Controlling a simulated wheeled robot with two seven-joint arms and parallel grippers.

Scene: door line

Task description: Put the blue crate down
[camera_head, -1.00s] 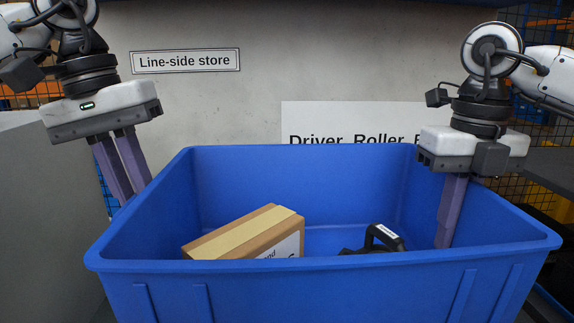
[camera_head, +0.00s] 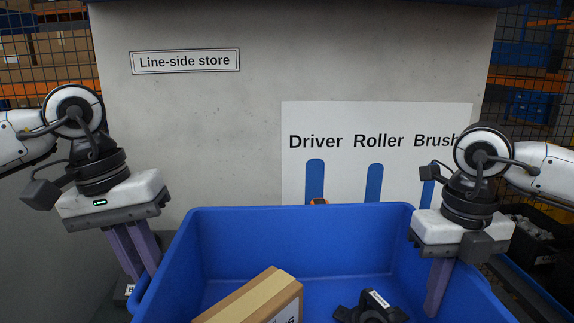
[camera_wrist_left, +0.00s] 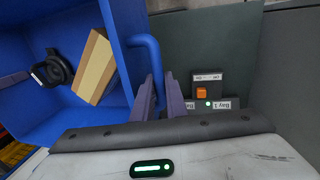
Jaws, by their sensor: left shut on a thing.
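The blue crate (camera_head: 300,222) is low in front of me in the head view, looking level; its underside is out of view, so I cannot tell whether it touches anything. It holds a cardboard box (camera_head: 255,297) and a black object (camera_head: 372,308). My left gripper (camera_head: 140,275) is shut on the crate's left handle, which also shows in the left wrist view (camera_wrist_left: 145,45). My right gripper (camera_head: 437,290) is at the right wall, one finger showing inside; its other finger is hidden. It moves with the level crate, so it looks shut on it.
A wall behind carries a Line-side store sign (camera_head: 185,61) and a white board (camera_head: 380,125) reading Driver, Roller, Brush. A box with an orange button (camera_wrist_left: 202,92) sits beside the left gripper. Mesh fencing and shelves (camera_head: 535,80) stand at the right.

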